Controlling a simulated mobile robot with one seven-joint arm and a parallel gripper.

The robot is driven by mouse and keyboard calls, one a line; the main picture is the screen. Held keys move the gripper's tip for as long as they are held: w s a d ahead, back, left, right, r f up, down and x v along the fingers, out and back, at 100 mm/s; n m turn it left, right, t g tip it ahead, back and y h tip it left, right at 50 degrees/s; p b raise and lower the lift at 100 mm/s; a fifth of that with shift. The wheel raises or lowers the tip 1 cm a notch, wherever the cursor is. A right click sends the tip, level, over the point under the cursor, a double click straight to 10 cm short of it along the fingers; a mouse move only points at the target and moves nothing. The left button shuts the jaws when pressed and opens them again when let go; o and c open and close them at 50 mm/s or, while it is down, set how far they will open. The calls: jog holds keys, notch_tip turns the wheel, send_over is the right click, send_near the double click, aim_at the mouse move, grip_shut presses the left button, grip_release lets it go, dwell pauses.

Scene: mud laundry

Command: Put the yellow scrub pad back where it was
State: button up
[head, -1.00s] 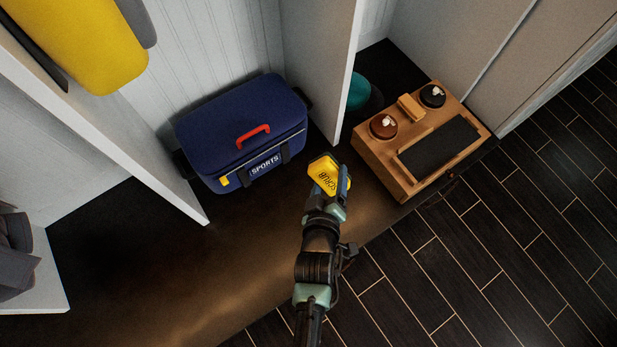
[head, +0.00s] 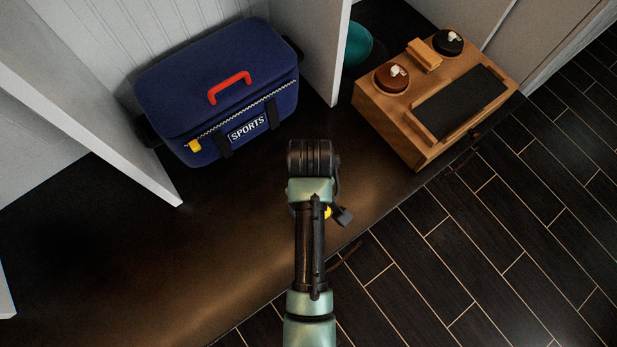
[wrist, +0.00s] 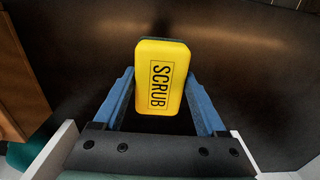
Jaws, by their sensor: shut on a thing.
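The yellow scrub pad (wrist: 162,88) shows in the wrist view, with SCRUB printed in black on its face and a dark underside edge. My gripper (wrist: 160,80) is shut on it, with a blue finger at each side. In the head view my own arm hides the gripper and most of the pad; only a small bit of yellow (head: 327,212) shows beside the arm. The dark bench top (head: 230,235) lies below. I cannot tell how high the pad is above it.
A wooden caddy (head: 385,122) with two jars, a small wooden block and a dark inset stands at the right. A blue SPORTS bag (head: 200,85) is at the upper left, between white dividers (head: 110,125). A teal round object (head: 357,45) sits behind the caddy. Bench space in front is clear.

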notch_tip(320, 180, down, 10)
jog(key=b, duration=0.3)
jog(key=o, duration=1.1)
jog(key=shift+s+r, duration=0.1)
jog(key=shift+r, duration=0.15)
